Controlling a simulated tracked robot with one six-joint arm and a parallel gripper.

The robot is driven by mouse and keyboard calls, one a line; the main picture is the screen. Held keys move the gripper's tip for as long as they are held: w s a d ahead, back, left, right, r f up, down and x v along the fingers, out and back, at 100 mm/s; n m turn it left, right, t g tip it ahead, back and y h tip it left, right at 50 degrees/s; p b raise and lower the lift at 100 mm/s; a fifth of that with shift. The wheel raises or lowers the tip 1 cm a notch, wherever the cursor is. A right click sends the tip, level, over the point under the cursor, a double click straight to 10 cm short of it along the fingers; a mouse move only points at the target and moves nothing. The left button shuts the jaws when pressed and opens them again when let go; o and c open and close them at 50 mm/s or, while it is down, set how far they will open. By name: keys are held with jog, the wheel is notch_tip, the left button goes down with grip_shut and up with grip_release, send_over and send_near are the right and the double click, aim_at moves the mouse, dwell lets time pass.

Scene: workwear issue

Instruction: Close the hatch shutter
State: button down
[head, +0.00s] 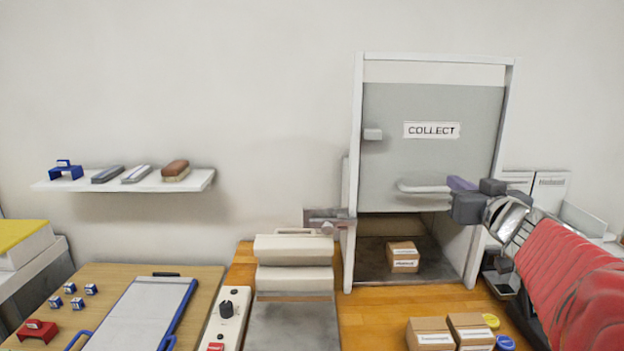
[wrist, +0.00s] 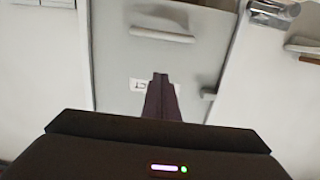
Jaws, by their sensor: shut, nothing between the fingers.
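The hatch shutter (head: 430,165) is a grey panel marked COLLECT in a white frame. It is partly down, with an open gap below its lower edge. A pale bar handle (head: 420,187) runs along its lower part; the handle also shows in the wrist view (wrist: 163,35). My gripper (head: 455,183) is in front of the shutter at the right end of the handle. Its fingers are together and empty. In the wrist view my gripper (wrist: 160,78) points at the shutter, apart from the handle in that picture. Whether it touches the handle in the head view I cannot tell.
A small cardboard box (head: 403,258) sits inside the hatch opening. More boxes (head: 430,334) stand on the wooden counter in front. My red-sleeved arm fills the right side.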

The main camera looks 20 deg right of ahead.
jog(key=shift+w, duration=0.15)
jog(key=w+d+f, duration=0.2)
jog(key=w+f, duration=0.2)
jog(key=w, duration=0.6)
jog(key=shift+d+f, duration=0.25)
jog(key=shift+d, duration=0.05)
jog(key=shift+f, duration=0.1)
dwell(0.4)
